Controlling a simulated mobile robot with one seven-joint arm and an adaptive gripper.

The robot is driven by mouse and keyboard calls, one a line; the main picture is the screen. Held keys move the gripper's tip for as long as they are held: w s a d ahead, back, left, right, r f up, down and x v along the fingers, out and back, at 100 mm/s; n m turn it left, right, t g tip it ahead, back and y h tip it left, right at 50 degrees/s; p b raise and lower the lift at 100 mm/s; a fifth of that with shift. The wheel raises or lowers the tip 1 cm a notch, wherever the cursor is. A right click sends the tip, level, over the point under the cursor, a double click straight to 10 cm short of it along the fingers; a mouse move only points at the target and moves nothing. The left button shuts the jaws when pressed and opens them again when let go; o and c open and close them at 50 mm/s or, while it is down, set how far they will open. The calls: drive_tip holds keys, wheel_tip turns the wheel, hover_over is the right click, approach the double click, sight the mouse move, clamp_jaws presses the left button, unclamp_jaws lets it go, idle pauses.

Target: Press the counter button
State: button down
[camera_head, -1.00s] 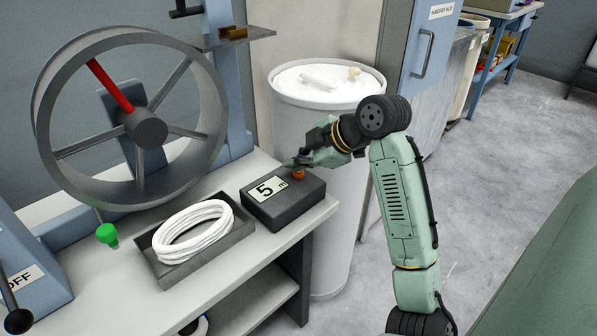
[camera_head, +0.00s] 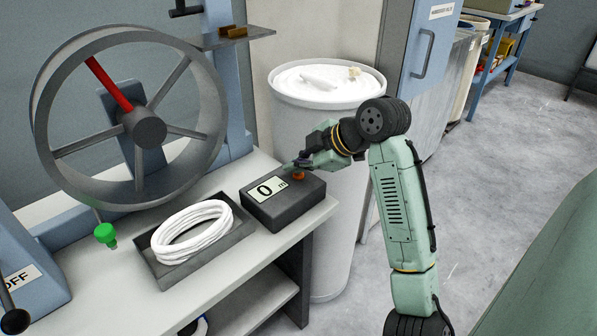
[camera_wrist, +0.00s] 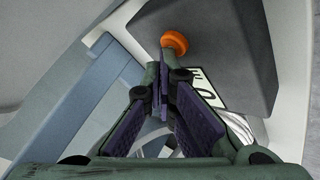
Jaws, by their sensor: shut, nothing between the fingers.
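The counter (camera_head: 288,205) is a dark box at the bench's right end, and its display (camera_head: 266,190) reads 0 m. Its orange button (camera_head: 298,176) is on the top, at the back right of the display. My gripper (camera_head: 290,165) is shut and empty, with its fingertips just above and beside the button. In the wrist view the orange button (camera_wrist: 174,41) is beyond the shut fingertips (camera_wrist: 160,58), on the dark counter box (camera_wrist: 225,45). I cannot tell whether the fingertips touch it.
A tray (camera_head: 160,272) with a coiled white rope (camera_head: 192,232) lies left of the counter. A large spoked wheel (camera_head: 45,130) with one red spoke stands behind it. A green knob (camera_head: 105,235) is at the left. A white-filled drum (camera_head: 328,100) stands behind my arm.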

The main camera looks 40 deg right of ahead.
sight(297, 175)
drive_tip(key=shift+r, duration=0.1)
drive_tip(key=shift+r+p, duration=0.6)
drive_tip(key=shift+r, duration=0.15)
wheel_tip(297, 175, up, 5)
drive_tip(key=p, duration=0.3)
idle(0.9)
